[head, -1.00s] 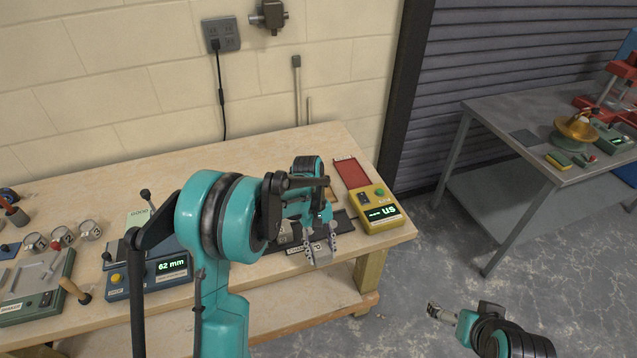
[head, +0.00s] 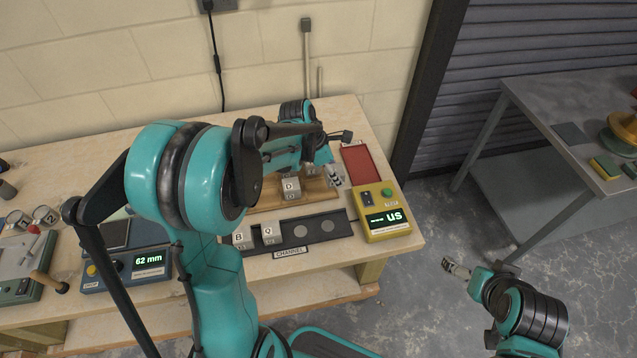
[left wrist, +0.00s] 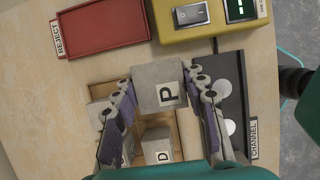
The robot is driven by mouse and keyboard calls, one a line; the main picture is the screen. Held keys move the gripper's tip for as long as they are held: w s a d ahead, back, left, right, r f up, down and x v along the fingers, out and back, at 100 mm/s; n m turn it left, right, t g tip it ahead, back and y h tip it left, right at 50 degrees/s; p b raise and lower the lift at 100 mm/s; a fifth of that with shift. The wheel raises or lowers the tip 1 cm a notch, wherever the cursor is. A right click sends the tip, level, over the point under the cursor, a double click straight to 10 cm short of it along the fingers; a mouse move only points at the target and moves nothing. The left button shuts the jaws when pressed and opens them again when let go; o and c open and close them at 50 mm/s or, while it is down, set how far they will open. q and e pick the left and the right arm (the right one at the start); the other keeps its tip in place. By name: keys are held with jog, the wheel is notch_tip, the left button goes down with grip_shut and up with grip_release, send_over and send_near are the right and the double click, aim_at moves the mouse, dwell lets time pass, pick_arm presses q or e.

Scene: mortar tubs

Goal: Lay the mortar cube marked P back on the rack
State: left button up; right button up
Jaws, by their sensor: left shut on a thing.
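The mortar cube marked P (left wrist: 158,85) is grey and sits between the two fingers of my left gripper (left wrist: 160,108) in the left wrist view. My left gripper is shut on it. In the head view my left gripper (head: 334,176) is above the right end of the wooden rack (head: 264,203). The held cube is mostly hidden there by the fingers. A cube marked D (head: 291,187) stands on the rack; it also shows below the P cube in the left wrist view (left wrist: 157,146). My right gripper (head: 456,269) hangs over the floor, away from the bench.
In front of the rack lies the dark channel (head: 338,226) with cubes B (head: 242,238) and Q (head: 270,234) and bare round pads. The red reject tray (head: 361,164) and the yellow tester (head: 388,230) stand at the right. A blue gauge (head: 125,268) reads 62 mm.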

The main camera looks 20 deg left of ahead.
pick_arm(q)
jog(key=b, duration=0.1)
send_over(322, 188)
jog(key=a, duration=0.1)
jog(key=f, duration=0.1)
jog(key=s+f, duration=0.1)
jog(key=f, duration=0.1)
jog(key=shift+f, duration=0.15)
notch_tip(322, 188, down, 4)
jog(key=shift+f+b, duration=0.1)
jog(key=shift+b, duration=0.85)
jog(key=o, duration=1.1)
